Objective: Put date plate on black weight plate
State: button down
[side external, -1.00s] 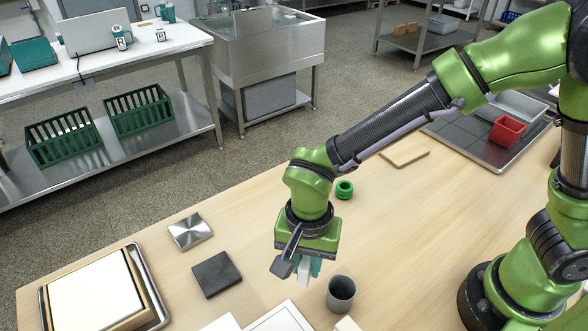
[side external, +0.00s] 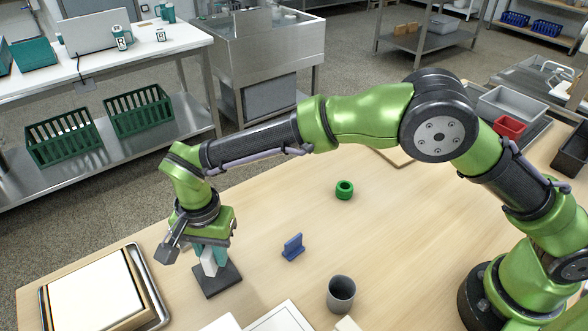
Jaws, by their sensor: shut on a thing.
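My gripper (side external: 210,260) points down over the black weight plate (side external: 221,283), a dark square slab on the wooden table. Its jaws are shut on a small pale piece, seemingly the date plate (side external: 209,263). The piece is mostly hidden by the fingers, so its shape is unclear. It is low over the far part of the black plate; I cannot tell whether it touches.
A blue stand-like piece (side external: 292,247), a green ring (side external: 344,190) and a grey cup (side external: 341,293) stand to the right. A tray holding a box (side external: 158,308) lies at the left. The table between the ring and my base is clear.

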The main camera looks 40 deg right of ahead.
aim_at(213, 262)
jog(key=shift+w+a+f, duration=0.1)
jog(key=shift+w+a, duration=0.15)
jog(key=shift+w, duration=0.05)
jog(key=shift+f, duration=1.7)
jog(key=shift+f, duration=0.15)
jog(key=c, duration=1)
grip_release()
